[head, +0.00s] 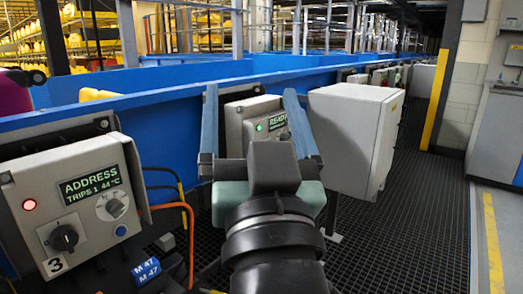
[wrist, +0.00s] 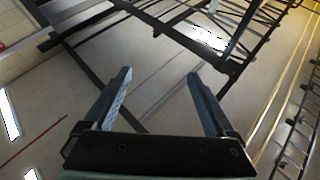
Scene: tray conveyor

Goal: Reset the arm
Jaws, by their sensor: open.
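My gripper (head: 250,120) is in the middle of the head view, on the end of my arm. Its two blue-grey fingers stand wide apart and point upward, with nothing between them. A grey control box with a small lit screen, starting "READ", shows behind and between the fingers; part of it is hidden by my gripper. In the wrist view my gripper (wrist: 158,90) is also open and empty, facing the ceiling and its dark beams.
A control box (head: 75,195) at the left reads "ADDRESS TRIPS 1 44°C", with a red light, knobs and a "3". An orange cable (head: 190,240) hangs beside it. A blue conveyor wall (head: 165,115) runs behind. A white box (head: 345,135) stands right of my gripper. Dark grated floor (head: 415,230) is clear.

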